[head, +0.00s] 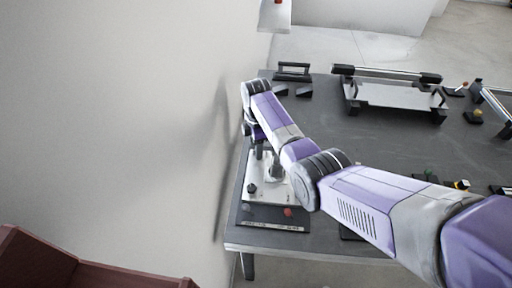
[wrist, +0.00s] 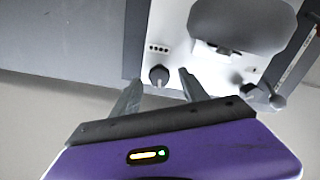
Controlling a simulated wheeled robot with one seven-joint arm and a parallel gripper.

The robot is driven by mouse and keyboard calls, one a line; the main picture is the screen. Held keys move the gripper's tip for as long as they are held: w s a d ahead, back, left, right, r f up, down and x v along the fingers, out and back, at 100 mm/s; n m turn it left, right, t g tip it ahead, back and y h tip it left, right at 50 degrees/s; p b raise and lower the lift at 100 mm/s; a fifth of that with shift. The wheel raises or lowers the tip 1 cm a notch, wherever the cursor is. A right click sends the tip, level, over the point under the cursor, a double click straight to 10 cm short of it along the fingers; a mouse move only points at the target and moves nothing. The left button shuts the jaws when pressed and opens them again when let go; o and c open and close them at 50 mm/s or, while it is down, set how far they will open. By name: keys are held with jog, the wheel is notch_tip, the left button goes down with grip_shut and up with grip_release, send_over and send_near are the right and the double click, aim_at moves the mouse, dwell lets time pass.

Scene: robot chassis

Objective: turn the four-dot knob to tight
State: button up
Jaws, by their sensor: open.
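The four-dot knob (wrist: 159,75) is a small dark round knob with a pale pointer, on a white panel (wrist: 181,62) in the wrist view. A row of four black dots (wrist: 158,48) is printed beside it. My gripper (wrist: 160,78) is open, with one finger on each side of the knob in the picture. I cannot tell whether the fingers touch it. The pointer extends towards my gripper's palm. In the head view, my gripper (head: 266,156) is over the white panel (head: 272,196), and my arm hides part of the panel.
A large grey rounded part (wrist: 240,22) and a dark bar (wrist: 297,60) are beside the knob. The head view shows a black knob (head: 252,188) and a red part (head: 288,211). The wall (head: 150,130) is close on the left. A framed fixture (head: 392,95) stands farther back.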

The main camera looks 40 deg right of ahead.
jog(key=shift+f, duration=0.25)
grip_shut()
jog(key=shift+m, duration=0.3)
jog(key=m, duration=0.6)
jog(key=shift+d, duration=0.1)
jog(key=m, duration=0.4)
jog(key=shift+w, duration=0.1)
jog(key=shift+d+m, duration=0.1)
jog(key=shift+m, duration=1.5)
